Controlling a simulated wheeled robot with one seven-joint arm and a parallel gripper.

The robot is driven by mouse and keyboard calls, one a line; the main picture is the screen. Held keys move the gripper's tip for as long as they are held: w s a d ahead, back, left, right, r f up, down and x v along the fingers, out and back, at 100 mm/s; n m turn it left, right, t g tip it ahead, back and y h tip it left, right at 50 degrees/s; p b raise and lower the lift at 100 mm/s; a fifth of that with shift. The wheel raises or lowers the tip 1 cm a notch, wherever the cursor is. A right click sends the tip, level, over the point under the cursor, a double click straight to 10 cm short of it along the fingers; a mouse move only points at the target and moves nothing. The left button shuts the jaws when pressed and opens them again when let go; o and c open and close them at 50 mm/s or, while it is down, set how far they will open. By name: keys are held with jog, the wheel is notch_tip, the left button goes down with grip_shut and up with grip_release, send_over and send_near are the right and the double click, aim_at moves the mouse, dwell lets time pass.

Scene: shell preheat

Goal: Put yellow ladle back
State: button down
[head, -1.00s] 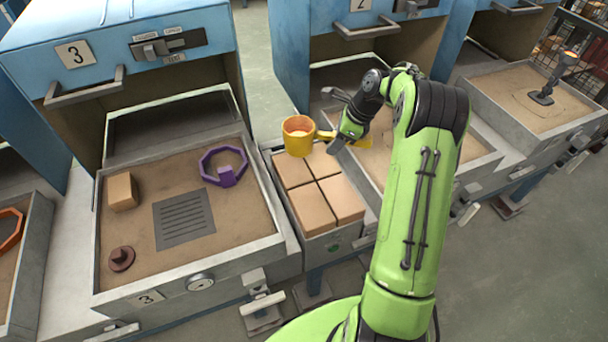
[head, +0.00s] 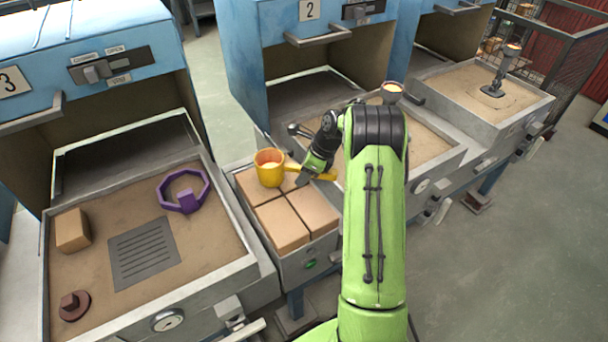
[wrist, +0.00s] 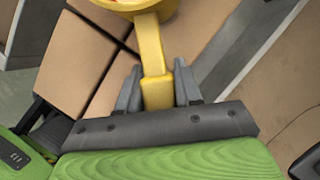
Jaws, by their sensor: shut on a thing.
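The yellow ladle (head: 269,172) shows in the head view above the far end of a narrow bin of tan blocks. Its cup is upright and looks orange inside. My gripper (head: 309,177) is shut on its handle, to the right of the cup. In the wrist view the yellow handle (wrist: 155,68) runs between the two grey fingers of my gripper (wrist: 157,88), and the cup is cut off at the top edge. I cannot tell whether the cup touches the blocks under it.
Tan blocks (head: 281,228) fill the narrow bin. To its left, a sand tray (head: 221,232) holds a purple ring (head: 162,190), a tan block (head: 72,230), a brown knob (head: 74,305) and a grate (head: 144,253). More sand trays stand to the right, one with a dark upright tool (head: 497,78).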

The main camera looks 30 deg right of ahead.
jog(key=c, duration=0.8)
grip_release()
jog(key=shift+o, duration=0.2)
jog(key=p+v, duration=0.4)
jog(key=v, duration=0.8)
jog(key=shift+r, duration=0.1)
jog(key=s+a+r+n+h, duration=0.1)
jog(key=s+a+r+n, duration=0.4)
jog(key=a+r+n, duration=0.25)
jog(key=s+a+r+n+h, duration=0.1)
jog(key=s+a+r+n, duration=0.45)
jog(key=a, duration=0.35)
jog(key=s+a+n+t, duration=0.1)
jog(key=s+a+n, duration=0.1)
jog(key=s+n, duration=0.5)
jog(key=s+a+n+t+h, duration=0.1)
jog(key=s+a+n, duration=0.2)
jog(key=s+n, duration=0.4)
jog(key=s, duration=0.2)
jog(key=shift+s+r, duration=0.25)
jog(key=shift+s, duration=0.1)
jog(key=shift+a+r+p, duration=0.1)
jog(key=shift+p, duration=0.2)
